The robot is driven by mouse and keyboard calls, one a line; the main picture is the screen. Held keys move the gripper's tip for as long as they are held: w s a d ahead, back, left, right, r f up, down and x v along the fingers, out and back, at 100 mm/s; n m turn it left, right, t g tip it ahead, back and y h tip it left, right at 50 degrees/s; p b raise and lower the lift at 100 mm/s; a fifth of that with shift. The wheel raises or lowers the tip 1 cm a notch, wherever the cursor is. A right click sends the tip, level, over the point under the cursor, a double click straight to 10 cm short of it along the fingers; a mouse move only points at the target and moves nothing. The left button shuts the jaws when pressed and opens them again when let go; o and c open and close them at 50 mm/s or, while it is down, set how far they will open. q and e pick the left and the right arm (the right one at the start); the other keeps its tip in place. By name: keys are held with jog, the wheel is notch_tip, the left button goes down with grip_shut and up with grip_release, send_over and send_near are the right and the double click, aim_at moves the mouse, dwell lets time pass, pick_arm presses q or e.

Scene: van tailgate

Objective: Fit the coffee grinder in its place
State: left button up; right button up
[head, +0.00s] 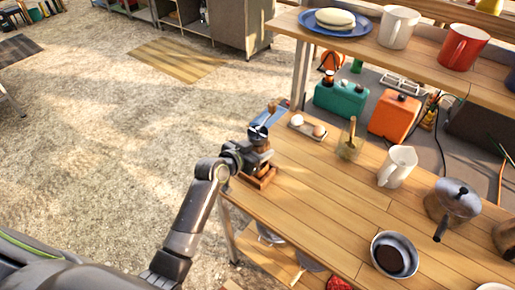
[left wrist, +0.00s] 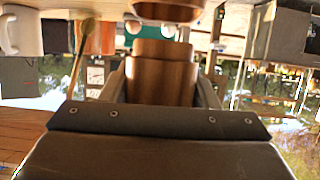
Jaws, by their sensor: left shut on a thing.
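The coffee grinder (head: 262,145), with a brown wooden body and dark top, is at the near left corner of the wooden table. My left gripper (head: 251,158) is shut around its body, which shows as a brown cylinder (left wrist: 160,75) between the two fingers in the left wrist view. A square wooden holder (head: 262,179) lies on the table corner right below the grinder. The gripper hides part of the grinder's lower end, so I cannot tell whether it is touching or inside the holder. My right gripper is out of view.
On the table (head: 310,215) stand a small tray (head: 307,127), a glass jar (head: 351,145), a white mug (head: 398,166), a metal pot (head: 455,203) and a bowl (head: 394,254). A raised shelf (head: 365,47) bears mugs and a blue plate. The near table middle is clear.

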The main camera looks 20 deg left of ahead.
pick_arm(q)
jog(key=shift+f+b, duration=0.75)
jog(key=shift+f, duration=0.1)
jog(key=shift+f+b, duration=0.65)
jog(key=shift+f, duration=0.2)
jog(key=o, duration=1.4)
jog(key=shift+c, duration=0.2)
jog(key=shift+f, duration=0.15)
jog(key=shift+s, duration=0.1)
jog(key=b+v, duration=0.1)
jog(key=v, duration=1.6)
jog(key=shift+s, duration=0.1)
